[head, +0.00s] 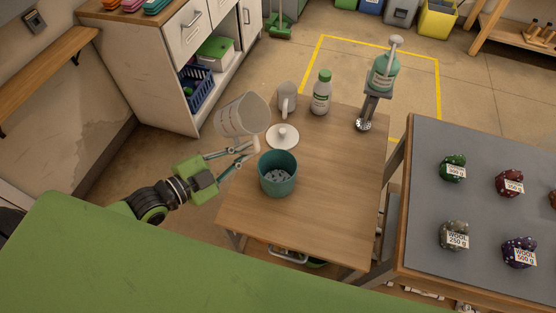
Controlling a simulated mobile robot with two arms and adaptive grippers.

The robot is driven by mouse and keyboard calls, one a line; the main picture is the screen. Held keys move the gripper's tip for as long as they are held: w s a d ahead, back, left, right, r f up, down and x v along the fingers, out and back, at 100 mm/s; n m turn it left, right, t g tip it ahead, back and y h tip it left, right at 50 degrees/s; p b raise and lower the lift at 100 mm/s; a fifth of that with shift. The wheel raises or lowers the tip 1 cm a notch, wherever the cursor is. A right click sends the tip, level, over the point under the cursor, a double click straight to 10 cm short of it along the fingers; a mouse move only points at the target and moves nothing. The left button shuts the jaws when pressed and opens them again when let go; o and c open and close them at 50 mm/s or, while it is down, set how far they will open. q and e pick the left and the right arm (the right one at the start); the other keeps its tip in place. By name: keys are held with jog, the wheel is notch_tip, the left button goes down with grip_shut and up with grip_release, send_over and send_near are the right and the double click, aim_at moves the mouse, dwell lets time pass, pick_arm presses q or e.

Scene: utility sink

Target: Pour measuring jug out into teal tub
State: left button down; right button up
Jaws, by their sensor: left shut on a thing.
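The measuring jug (240,115) is translucent grey with markings on its side. My left gripper (246,149) is shut on it and holds it tilted in the air, above and left of the teal tub in the picture. The teal tub (278,184) stands upright on the wooden table, with small grey pieces visible inside it. I cannot tell whether anything is left in the jug. My right gripper is not in view.
A grey-topped table (490,200) holds labelled wool bundles at right. The table's right half is clear.

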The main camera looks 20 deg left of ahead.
pick_arm(q)
jog(key=shift+d+f+n+b, duration=0.2)
jog(key=shift+f+n+b, duration=0.2)
jog(key=shift+b, duration=0.2)
jog(key=shift+s+d+f+n+h+b, duration=0.1)
jog(key=shift+d+f+n+h+b, duration=0.1)
jog(key=shift+n+h+b, duration=0.1)
jog(key=shift+a+n+h+b, duration=0.15)
jog(key=shift+n+h+b, duration=0.25)
jog(key=shift+n+b, duration=0.25)
jog(key=shift+r+n, duration=0.3)
jog(key=shift+n, duration=0.05)
jog(key=shift+r+n, duration=0.2)
jog(key=shift+n, duration=0.2)
jog(key=shift+a+f+n+h+b, duration=0.1)
jog(key=shift+f+n+h+b, duration=0.35)
jog(key=shift+b, duration=0.2)
jog(key=shift+a+f+n+t+b, duration=0.1)
jog(key=shift+f+n+t+b, duration=0.15)
jog(key=shift+n+b, duration=0.4)
jog(key=shift+f+n+t+b, duration=0.15)
jog(key=shift+f+n+b, duration=0.05)
jog(key=shift+n+b, duration=0.35)
